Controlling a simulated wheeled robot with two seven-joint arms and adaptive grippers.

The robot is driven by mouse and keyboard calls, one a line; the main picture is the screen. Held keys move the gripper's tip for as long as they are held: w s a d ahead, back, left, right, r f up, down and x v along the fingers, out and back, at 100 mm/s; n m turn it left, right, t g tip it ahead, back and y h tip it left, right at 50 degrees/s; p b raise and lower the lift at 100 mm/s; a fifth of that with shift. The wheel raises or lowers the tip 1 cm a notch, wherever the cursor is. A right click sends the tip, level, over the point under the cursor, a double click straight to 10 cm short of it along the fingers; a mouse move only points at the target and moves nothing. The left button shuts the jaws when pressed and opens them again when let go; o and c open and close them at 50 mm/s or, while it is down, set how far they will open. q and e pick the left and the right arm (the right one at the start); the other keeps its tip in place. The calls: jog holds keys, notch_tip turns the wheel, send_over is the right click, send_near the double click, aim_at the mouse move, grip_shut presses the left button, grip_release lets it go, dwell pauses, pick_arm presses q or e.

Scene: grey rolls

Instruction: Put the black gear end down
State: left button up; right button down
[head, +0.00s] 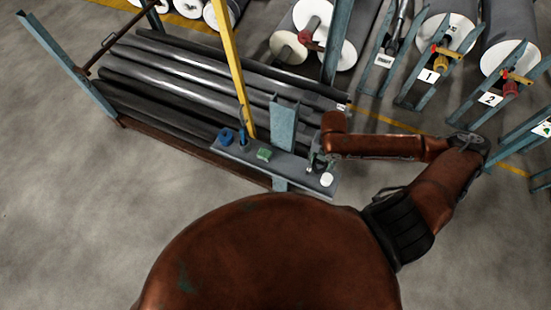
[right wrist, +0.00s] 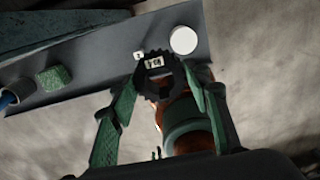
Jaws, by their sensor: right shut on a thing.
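The black gear end (right wrist: 153,86) is a dark toothed ring, seen in the right wrist view between the fingertips of my right gripper (right wrist: 165,78). The gripper is shut on it. The gear appears over the grey shelf's edge in that view; I cannot tell whether it touches the shelf. In the head view my right gripper (head: 315,163) is at the right end of the grey shelf (head: 295,169), and the gear is too small to make out there. My left gripper is not in view.
Dark rolls (head: 190,75) lie in a rack behind.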

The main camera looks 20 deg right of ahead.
jog(key=w+a+f, duration=0.2)
jog(key=w+f, duration=0.1)
jog(key=w+a+f, duration=0.2)
jog(key=w+a, duration=0.1)
jog(key=w, duration=0.1)
jog(key=w+a+f+p, duration=0.1)
jog(key=w+a+f, duration=0.1)
jog(key=w+f, duration=0.1)
jog(key=shift+w+a+f, duration=0.25)
jog(key=shift+f, duration=0.1)
jog(key=shift+w+a+f, duration=0.25)
jog(key=shift+w+f, duration=0.05)
jog(key=shift+f, duration=1.75)
jog(key=c, duration=1.1)
grip_release()
notch_tip(320, 180, up, 12)
